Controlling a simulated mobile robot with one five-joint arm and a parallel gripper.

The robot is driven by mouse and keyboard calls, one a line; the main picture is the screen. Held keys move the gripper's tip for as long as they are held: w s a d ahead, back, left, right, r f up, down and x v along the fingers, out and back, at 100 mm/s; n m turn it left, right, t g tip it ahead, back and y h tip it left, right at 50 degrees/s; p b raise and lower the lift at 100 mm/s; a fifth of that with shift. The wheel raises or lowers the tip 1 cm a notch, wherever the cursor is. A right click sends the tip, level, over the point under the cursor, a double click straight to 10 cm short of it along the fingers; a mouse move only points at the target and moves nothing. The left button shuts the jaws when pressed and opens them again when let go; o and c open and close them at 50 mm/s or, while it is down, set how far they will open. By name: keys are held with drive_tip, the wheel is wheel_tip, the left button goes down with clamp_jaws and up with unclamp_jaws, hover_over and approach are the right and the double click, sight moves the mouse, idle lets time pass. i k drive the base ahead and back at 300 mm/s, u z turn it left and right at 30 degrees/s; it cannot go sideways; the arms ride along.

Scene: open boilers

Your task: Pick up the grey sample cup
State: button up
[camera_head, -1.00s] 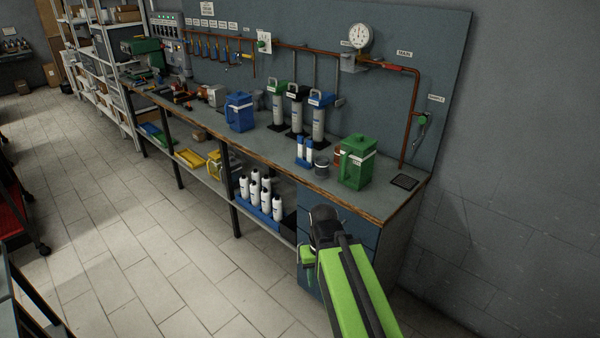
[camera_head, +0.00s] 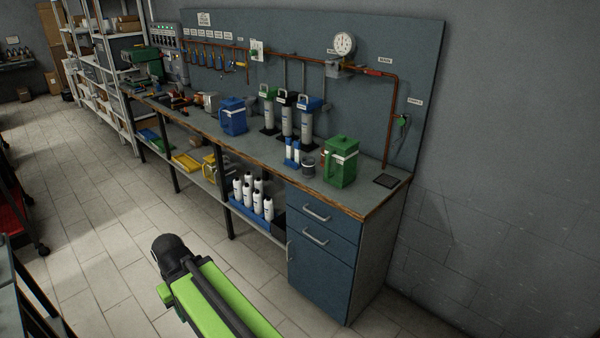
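A small dark grey cup with a light band (camera_head: 308,168) stands upright on the workbench (camera_head: 240,143), between two blue-and-white bottles (camera_head: 292,152) and a green lidded jug (camera_head: 341,162). I take it to be the grey sample cup. My green and black arm reaches in from the bottom of the picture, in front of the bench and well apart from the cup. My gripper's fingers do not show; they seem hidden below or behind the arm's black joint.
A blue jug (camera_head: 233,115) and several upright filter cylinders (camera_head: 305,118) stand behind and left of the cup. A dark pad (camera_head: 386,181) lies near the bench's right end.

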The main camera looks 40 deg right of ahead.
sight(308, 167)
drive_tip(key=z, duration=0.05)
drive_tip(key=i, duration=2.7)
drive_tip(key=z, duration=1.6)
drive_tip(key=i, duration=0.45)
drive_tip(key=k, duration=0.5)
drive_tip(key=u, duration=0.05)
